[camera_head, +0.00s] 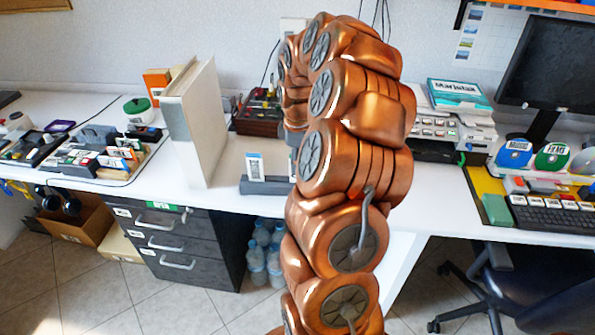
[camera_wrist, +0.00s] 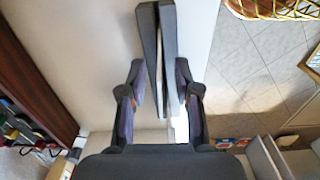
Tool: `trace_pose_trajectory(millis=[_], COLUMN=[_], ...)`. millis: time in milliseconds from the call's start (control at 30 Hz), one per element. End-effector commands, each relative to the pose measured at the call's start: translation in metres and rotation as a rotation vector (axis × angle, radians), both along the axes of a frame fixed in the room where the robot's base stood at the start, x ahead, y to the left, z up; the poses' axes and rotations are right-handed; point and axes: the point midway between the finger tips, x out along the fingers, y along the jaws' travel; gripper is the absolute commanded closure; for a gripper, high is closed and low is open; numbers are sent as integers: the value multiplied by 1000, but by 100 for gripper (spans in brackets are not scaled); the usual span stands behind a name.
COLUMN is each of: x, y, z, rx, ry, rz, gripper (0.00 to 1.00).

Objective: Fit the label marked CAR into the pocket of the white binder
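The white binder (camera_head: 205,122) stands upright on the desk, left of my arm in the head view. A small white label (camera_head: 254,166) with dark print stands upright in a grey holder (camera_head: 262,187) to the binder's right; its word is too small to read. In the wrist view my gripper (camera_wrist: 160,68) is open, its two fingers apart on either side of the long dark grey holder (camera_wrist: 168,40). A thin white sliver (camera_wrist: 180,126) shows between the fingers; I cannot tell whether it is the label. In the head view my arm hides most of the gripper.
A wooden tray of tools (camera_head: 259,113) stands behind, near the wall. The desk between binder and holder is clear. Trays of small items (camera_head: 95,155) lie at the left. A keyboard (camera_head: 555,214) and monitor are at the right. The desk's front edge is close to the holder.

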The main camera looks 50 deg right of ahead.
Motion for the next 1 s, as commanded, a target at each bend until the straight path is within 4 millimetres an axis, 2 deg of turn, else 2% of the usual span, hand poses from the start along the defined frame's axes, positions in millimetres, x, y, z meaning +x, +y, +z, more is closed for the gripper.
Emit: trace_pose_trajectory(millis=[100,267,600,1000], x=[0,0,0,0], y=[0,0,0,0], z=[-8,-8,-8,-8], rx=[2,0,0,0], ry=[1,0,0,0], rz=[0,0,0,0], gripper=[68,68,100,100])
